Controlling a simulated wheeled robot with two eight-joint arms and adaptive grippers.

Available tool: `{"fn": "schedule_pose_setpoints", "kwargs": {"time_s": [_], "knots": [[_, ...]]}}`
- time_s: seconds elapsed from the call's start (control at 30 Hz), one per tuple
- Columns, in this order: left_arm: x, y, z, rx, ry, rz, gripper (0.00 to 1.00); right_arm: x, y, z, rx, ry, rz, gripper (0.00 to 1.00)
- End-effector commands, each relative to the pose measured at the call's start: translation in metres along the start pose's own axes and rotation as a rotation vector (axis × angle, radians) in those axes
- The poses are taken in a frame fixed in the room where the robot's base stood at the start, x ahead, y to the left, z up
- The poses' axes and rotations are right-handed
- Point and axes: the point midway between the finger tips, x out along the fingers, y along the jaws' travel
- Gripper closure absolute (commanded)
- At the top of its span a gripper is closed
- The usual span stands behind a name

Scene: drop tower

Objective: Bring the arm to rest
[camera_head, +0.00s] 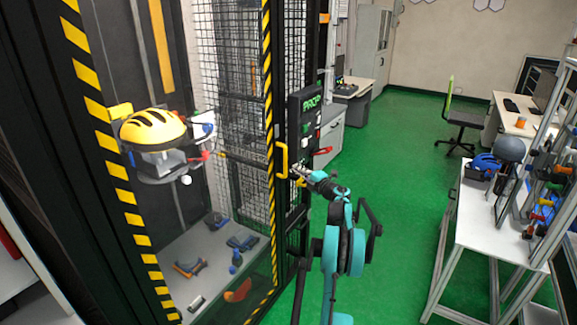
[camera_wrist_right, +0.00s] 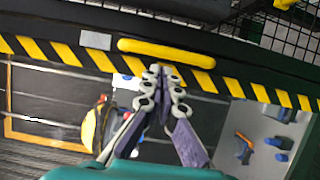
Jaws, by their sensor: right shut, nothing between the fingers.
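My right arm (camera_head: 345,245) is teal and reaches up from the bottom of the head view. Its gripper (camera_head: 298,173) is near the yellow door handle (camera_head: 283,160) of the drop tower. In the right wrist view the gripper (camera_wrist_right: 160,72) is shut with nothing between its fingertips. The tips show just below the yellow handle (camera_wrist_right: 165,50); I cannot tell whether they touch it. The tower door carries yellow and black stripes (camera_head: 268,100). A yellow helmet (camera_head: 153,130) sits on a holder inside the tower. My left gripper does not show.
A dark control panel (camera_head: 308,115) is mounted right beside the gripper. Several tools and fragments lie on the tower floor (camera_head: 215,265). A white table (camera_head: 480,215) with a blue helmet (camera_head: 486,163) stands at the right. Green floor (camera_head: 400,170) between is open.

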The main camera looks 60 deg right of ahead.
Motion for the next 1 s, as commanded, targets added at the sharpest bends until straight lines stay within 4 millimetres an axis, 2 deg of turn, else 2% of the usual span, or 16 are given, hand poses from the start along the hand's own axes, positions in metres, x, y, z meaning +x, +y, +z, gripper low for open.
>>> {"fn": "schedule_pose_setpoints", "kwargs": {"time_s": [0.1,0.27,0.53,0.63,0.67,0.77,0.9,0.97,1.0], "knots": [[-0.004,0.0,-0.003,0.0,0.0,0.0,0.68,-0.018,0.001,0.007,0.0,-0.002,0.0,1.0],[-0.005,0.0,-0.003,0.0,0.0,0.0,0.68,-0.029,0.0,0.012,0.0,-0.001,0.0,1.0],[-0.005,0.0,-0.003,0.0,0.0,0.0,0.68,-0.03,0.001,0.011,0.001,-0.001,0.001,1.0],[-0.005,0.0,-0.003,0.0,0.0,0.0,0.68,-0.022,0.015,0.001,0.015,-0.005,0.017,1.0],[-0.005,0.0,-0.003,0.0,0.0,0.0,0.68,-0.018,0.023,-0.005,0.024,-0.01,0.026,1.0],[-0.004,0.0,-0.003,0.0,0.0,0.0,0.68,0.001,0.065,-0.039,0.081,-0.036,0.076,1.0],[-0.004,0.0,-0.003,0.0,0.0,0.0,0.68,0.023,0.141,-0.112,0.231,-0.1,0.155,1.0],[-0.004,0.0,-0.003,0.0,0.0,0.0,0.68,0.025,0.166,-0.144,0.307,-0.13,0.176,1.0],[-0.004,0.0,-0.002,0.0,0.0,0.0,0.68,0.024,0.181,-0.167,0.36,-0.15,0.184,1.0]]}}
